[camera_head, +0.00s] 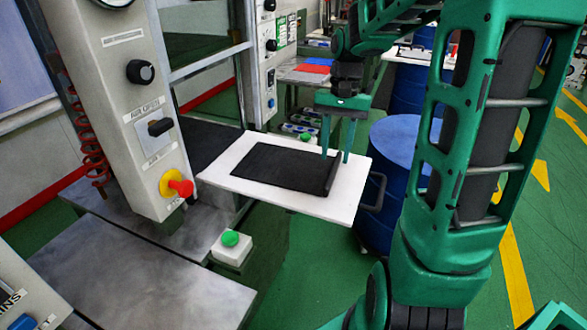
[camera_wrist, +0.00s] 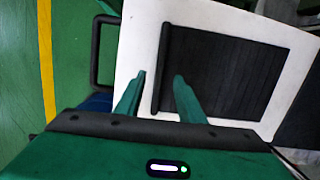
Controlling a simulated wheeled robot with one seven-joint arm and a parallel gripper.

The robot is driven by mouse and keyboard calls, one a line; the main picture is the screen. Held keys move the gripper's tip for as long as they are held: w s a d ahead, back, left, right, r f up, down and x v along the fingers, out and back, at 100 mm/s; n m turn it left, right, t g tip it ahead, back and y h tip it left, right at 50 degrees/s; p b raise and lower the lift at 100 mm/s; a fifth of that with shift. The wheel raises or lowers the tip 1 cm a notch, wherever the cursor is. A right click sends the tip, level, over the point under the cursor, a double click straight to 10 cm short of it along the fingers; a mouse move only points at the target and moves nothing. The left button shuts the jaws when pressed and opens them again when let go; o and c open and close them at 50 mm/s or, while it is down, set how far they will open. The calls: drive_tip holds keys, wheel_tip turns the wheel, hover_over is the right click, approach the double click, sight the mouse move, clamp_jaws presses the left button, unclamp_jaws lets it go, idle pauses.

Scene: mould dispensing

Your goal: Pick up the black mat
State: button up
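The black mat (camera_head: 283,166) lies flat on a white board (camera_head: 215,175), with a raised bar along its right edge. In the wrist view the mat (camera_wrist: 230,70) shows ribs and its bar runs along its left side. My gripper (camera_head: 335,157) is open above that bar. In the wrist view the fingertips of my gripper (camera_wrist: 159,78) stand apart, one on each side of the bar's line. I cannot tell whether they touch the mat.
A blue drum (camera_head: 400,140) stands right of the board, by a dark handle (camera_head: 374,192). A control panel (camera_head: 145,110) with a red knob rises at the left. A white box with a green button (camera_head: 230,245) stands in front. Green floor is free below the board.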

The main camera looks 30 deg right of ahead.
sight(333, 168)
drive_tip(key=shift+s+a+f, duration=0.15)
drive_tip(key=shift+f, duration=1.75)
clamp_jaws()
drive_tip(key=shift+r, duration=0.1)
